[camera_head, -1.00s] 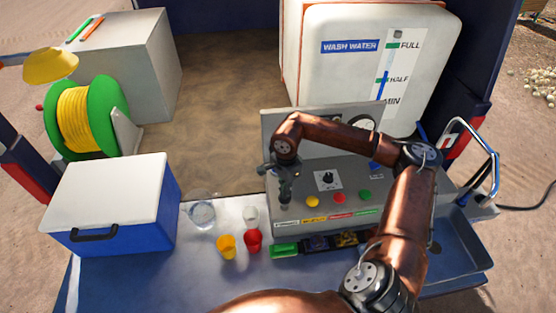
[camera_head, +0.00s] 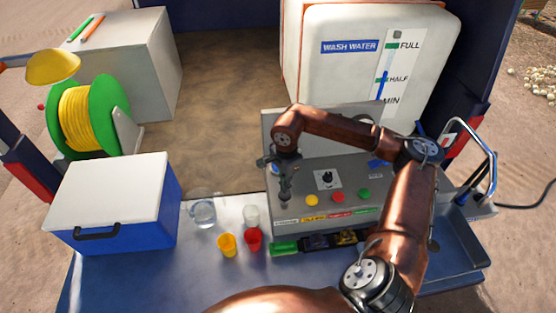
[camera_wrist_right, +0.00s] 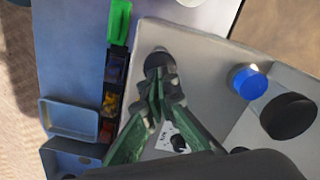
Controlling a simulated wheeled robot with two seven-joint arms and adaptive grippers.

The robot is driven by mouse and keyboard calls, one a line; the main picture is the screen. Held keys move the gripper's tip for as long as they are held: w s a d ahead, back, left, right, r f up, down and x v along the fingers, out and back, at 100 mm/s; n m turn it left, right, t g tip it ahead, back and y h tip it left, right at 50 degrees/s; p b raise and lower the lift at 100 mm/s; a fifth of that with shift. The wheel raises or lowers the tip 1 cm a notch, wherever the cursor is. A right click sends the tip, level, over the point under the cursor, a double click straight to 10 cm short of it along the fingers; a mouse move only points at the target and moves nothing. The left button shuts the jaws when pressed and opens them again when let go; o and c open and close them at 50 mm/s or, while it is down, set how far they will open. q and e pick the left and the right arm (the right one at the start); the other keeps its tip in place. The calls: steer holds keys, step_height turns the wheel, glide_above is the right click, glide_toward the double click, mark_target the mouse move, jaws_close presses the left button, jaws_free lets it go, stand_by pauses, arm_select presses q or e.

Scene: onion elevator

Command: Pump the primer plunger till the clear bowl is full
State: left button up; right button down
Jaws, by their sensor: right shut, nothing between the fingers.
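My right gripper (camera_head: 285,197) points down over the left part of the grey control panel (camera_head: 395,195). In the right wrist view my right gripper (camera_wrist_right: 158,75) is shut, with nothing held. Its tips are at or just above a dark round knob (camera_wrist_right: 159,56), which looks like the primer plunger; contact cannot be told. A blue round part with a bright top (camera_wrist_right: 250,83) stands beside it and shows partly behind the gripper in the head view (camera_head: 277,164). I cannot tell whether this is the clear bowl or how full it is. My left gripper is out of view.
The panel has a black switch (camera_head: 327,178) and yellow, red and green buttons. A clear jug (camera_head: 204,212), yellow cup (camera_head: 227,245) and red cup (camera_head: 253,239) stand left of it. A blue cooler (camera_head: 110,205) is farther left. A wash water tank (camera_head: 350,75) stands behind.

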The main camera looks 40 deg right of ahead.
steer(key=shift+f, duration=0.2)
steer(key=shift+f+b, duration=1.85)
steer(key=shift+f, duration=0.35)
steer(key=shift+r, duration=0.2)
steer(key=shift+r+p, duration=1.15)
steer(key=shift+r, duration=1.1)
steer(key=shift+f, duration=0.2)
